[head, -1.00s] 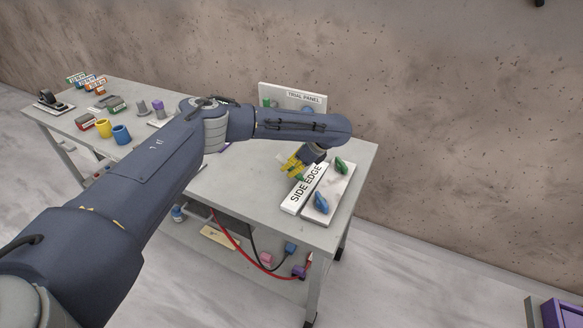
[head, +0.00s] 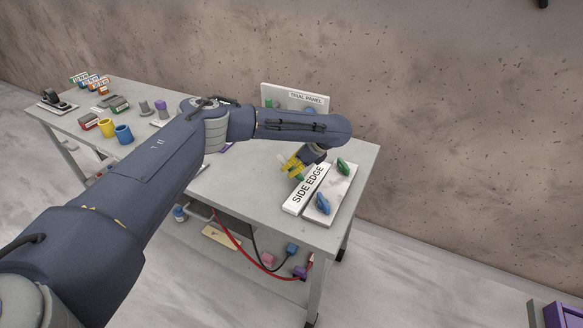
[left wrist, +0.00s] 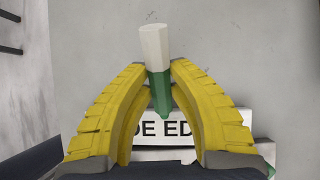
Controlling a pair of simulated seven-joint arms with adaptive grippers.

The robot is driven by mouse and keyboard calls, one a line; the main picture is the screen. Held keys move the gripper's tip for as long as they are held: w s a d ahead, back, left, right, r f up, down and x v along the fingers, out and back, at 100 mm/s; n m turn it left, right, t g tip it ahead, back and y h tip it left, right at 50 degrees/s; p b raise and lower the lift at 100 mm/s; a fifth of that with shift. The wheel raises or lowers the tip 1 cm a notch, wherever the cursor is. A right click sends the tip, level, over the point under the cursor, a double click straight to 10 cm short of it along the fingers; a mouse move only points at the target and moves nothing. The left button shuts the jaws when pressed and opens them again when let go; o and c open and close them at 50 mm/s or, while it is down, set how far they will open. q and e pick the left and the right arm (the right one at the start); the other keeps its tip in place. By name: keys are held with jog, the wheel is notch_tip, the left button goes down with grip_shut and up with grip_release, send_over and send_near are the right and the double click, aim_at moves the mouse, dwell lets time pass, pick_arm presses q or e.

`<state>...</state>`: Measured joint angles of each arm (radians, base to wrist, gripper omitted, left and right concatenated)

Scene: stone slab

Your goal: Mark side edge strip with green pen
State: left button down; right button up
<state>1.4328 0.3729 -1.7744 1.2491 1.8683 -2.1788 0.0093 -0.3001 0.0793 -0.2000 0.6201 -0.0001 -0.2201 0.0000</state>
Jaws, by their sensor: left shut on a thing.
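The side edge strip (head: 309,189) is a white block lettered "SIDE EDGE", lying near the right end of the table. It also shows in the left wrist view (left wrist: 234,127), partly covered by my fingers. My left gripper (head: 293,166) has yellow fingers and is over the strip's far-left side. In the left wrist view my left gripper (left wrist: 159,80) is shut on the green pen (left wrist: 160,90), which has a white end and a green body. The pen's green end points toward the strip; whether it touches cannot be told. My right gripper is not in view.
A pale slab with a blue piece (head: 323,203) and a green piece (head: 343,167) lies right of the strip. The trial panel (head: 306,97) stands behind my arm. Yellow (head: 107,127) and blue (head: 124,134) cups stand at left. The table's front edge is close to the strip.

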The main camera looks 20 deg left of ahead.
pick_arm(q)
jog(key=shift+r, duration=0.1)
jog(key=shift+r, duration=3.4)
jog(key=shift+s+d+f+n, duration=0.15)
jog(key=shift+s+f+n, duration=0.1)
jog(key=shift+s+n, duration=0.2)
jog(key=s+f+n+g, duration=0.1)
jog(key=s+n, duration=0.1)
jog(key=s, duration=0.1)
jog(key=s+d+n+g+h, duration=0.1)
jog(key=s+n+g, duration=0.1)
jog(key=s+n, duration=0.1)
jog(key=s+d+f+n+g, duration=0.1)
jog(key=s+n+g, duration=0.1)
jog(key=s+n, duration=0.1)
jog(key=shift+s+d+f+h, duration=0.2)
jog(key=shift+s+f+h, duration=0.1)
jog(key=shift+s, duration=0.4)
jog(key=s+d+r+n+g+h, duration=0.1)
jog(key=s+n+h, duration=0.2)
jog(key=s+n, duration=0.2)
jog(key=s+d+r+n+g+h, duration=0.1)
jog(key=s+d+n+h, duration=0.1)
jog(key=s+n, duration=0.3)
jog(key=shift+s+d+g+h, duration=0.3)
jog(key=shift+s+h, duration=0.1)
jog(key=shift+s, duration=1.55)
